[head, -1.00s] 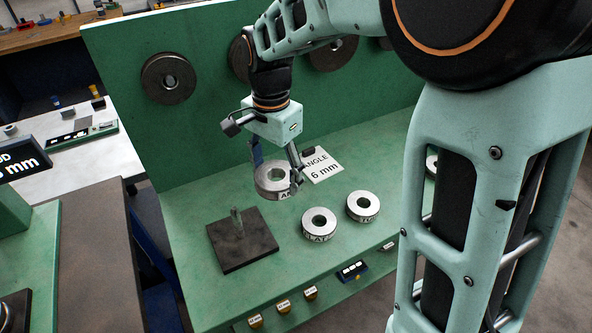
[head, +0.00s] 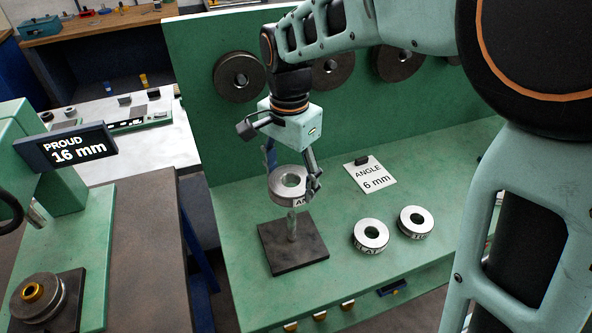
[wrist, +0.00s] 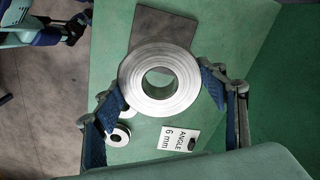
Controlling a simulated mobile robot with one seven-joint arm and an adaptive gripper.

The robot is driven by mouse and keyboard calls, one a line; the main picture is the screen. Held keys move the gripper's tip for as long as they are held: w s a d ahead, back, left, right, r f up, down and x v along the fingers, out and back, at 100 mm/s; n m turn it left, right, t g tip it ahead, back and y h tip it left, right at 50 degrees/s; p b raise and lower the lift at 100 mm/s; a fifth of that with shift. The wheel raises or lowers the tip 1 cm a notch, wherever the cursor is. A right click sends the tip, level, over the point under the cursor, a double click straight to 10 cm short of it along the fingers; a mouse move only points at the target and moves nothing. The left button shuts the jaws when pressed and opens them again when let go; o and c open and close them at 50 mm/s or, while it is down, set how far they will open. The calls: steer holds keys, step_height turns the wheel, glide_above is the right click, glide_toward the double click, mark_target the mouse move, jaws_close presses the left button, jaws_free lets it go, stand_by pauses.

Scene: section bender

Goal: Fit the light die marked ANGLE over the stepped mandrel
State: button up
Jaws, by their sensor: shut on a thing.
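The light ring-shaped die (head: 290,183), with part of an "AN…" label on its side, is held level in my gripper (head: 291,178). In the wrist view the blue finger pads of my gripper (wrist: 168,92) press on either side of the die (wrist: 135,75). The mandrel (head: 292,226) stands upright on a dark square base plate (head: 283,261). The die appears just above or at the mandrel's top, which it hides. I cannot tell whether the mandrel enters the hole. In the wrist view the base plate (wrist: 160,25) is partly behind the die.
Two other light dies, one marked FLAT (head: 370,236) and one beside it (head: 415,222), lie right of the base plate. A card reading ANGLE 6 mm (head: 370,178) lies behind them. Dark discs (head: 239,77) hang on the green back panel. A display (head: 67,148) reads PROUD 16 mm.

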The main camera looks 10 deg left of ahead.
steer(key=shift+f, duration=0.1)
steer(key=b, duration=0.4)
glide_above(292, 231)
steer(key=w, duration=0.1)
steer(key=shift+a+f, duration=0.15)
steer(key=shift+f, duration=2.65)
steer(key=shift+f+b, duration=5.05)
steer(key=shift+f, duration=1.6)
